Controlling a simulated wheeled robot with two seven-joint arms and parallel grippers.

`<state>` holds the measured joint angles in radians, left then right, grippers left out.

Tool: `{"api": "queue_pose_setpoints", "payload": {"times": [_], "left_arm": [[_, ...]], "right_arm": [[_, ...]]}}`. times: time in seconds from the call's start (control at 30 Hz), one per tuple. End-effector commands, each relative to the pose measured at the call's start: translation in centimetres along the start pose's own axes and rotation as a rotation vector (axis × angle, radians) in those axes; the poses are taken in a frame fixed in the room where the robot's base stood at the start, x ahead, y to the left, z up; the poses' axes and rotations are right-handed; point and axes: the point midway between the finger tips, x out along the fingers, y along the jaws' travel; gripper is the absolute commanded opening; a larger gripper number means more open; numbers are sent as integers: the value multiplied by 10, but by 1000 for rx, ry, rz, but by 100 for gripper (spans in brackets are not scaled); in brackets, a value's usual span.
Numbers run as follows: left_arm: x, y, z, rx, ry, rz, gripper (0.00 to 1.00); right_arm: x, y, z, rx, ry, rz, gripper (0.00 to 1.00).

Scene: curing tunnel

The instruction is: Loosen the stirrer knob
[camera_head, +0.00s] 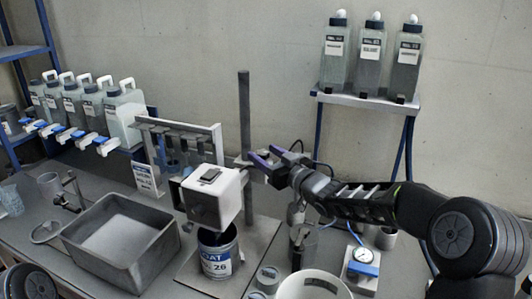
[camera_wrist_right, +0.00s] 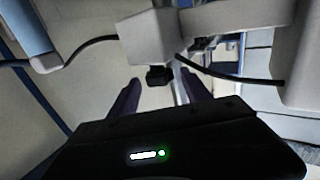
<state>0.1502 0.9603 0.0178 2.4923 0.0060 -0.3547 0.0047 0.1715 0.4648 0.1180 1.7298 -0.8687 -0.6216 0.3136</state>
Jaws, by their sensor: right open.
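The stirrer has a white head (camera_head: 212,195) with a dark front, beside a dark upright post (camera_head: 244,110). A pale clamp block (camera_wrist_right: 153,40) in the right wrist view carries a small black knob (camera_wrist_right: 159,75). My right gripper (camera_head: 264,158) is open beside the post, just right of the stirrer head. In the right wrist view its two dark fingers (camera_wrist_right: 160,92) are spread, with the knob between them in the picture; I see no contact. In the head view the knob is not clearly visible. My left gripper is not in view.
A labelled can (camera_head: 217,262) stands under the stirrer head, with a grey tray (camera_head: 85,240) to its left. Jugs (camera_head: 85,105) line the left, and bottles stand on a shelf (camera_head: 365,100) at the back right.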

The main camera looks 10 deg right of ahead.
Motion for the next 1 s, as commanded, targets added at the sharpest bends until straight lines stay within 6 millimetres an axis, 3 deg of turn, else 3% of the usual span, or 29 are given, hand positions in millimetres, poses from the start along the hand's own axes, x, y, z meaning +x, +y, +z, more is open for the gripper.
{"api": "queue_pose_setpoints", "payload": {"times": [0.23,0.9,1.0], "left_arm": [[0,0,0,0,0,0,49],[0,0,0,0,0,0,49],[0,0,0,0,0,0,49]], "right_arm": [[0,0,1,0,0,0,56],[0,0,0,0,0,0,1],[0,0,0,0,0,0,0]]}}
